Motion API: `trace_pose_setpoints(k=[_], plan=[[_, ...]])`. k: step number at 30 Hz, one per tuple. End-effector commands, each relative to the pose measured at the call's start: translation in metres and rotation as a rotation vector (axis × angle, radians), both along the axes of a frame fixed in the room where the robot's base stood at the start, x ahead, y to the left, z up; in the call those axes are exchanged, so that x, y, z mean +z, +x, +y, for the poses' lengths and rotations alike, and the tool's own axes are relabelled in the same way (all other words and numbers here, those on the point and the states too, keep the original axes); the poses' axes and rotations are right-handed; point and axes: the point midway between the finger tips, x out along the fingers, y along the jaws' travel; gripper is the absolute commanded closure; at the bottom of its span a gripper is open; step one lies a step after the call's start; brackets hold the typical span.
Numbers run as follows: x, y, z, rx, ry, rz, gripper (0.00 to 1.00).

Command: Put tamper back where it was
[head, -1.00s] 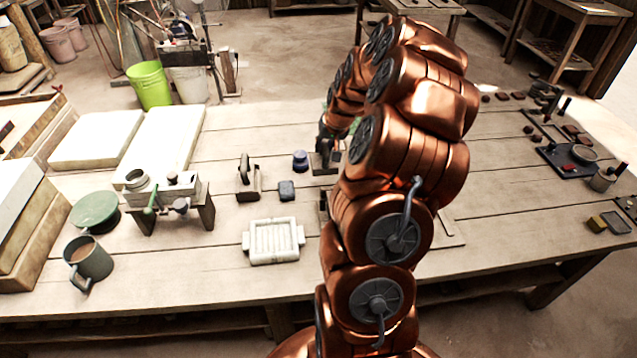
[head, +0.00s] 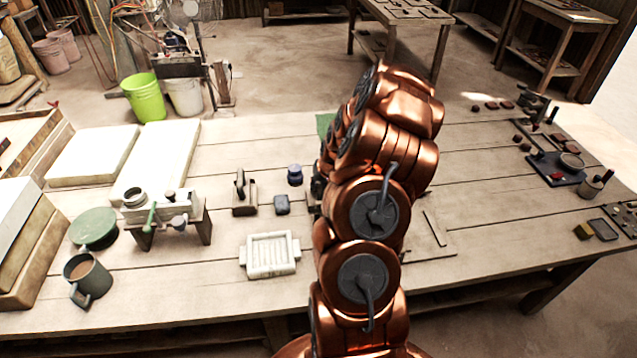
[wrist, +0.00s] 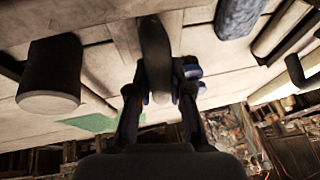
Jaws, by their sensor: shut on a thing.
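In the wrist view my gripper (wrist: 158,105) is shut on a dark grey, rounded, elongated piece (wrist: 155,45), which I take to be the tamper. In the head view my copper arm hides most of the gripper and the held piece. The wooden table (head: 225,275) lies below. A green mat (wrist: 90,122) shows in the wrist view and, partly hidden, behind my arm in the head view (head: 324,122).
Left of my arm are a dark blue knob-like piece (head: 295,174), a small dark block (head: 282,205), a wooden stand (head: 244,207) and a white frame (head: 270,270). The white press (head: 180,213), a mug (head: 92,275) and a green disc (head: 93,228) stand farther left.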

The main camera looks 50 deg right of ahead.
Motion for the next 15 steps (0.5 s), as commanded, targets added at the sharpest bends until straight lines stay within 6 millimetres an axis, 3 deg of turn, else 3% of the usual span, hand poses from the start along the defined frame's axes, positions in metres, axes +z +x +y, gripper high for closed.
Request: trace_pose_setpoints(k=[13, 14, 15], plan=[[-0.0066, 0.0005, -0.0005, -0.001, -0.002, -0.002, 1.00], [-0.0054, 0.0004, -0.0004, -0.001, -0.001, -0.002, 0.77], [-0.0051, 0.0004, -0.0004, -0.001, -0.001, -0.002, 0.73]])
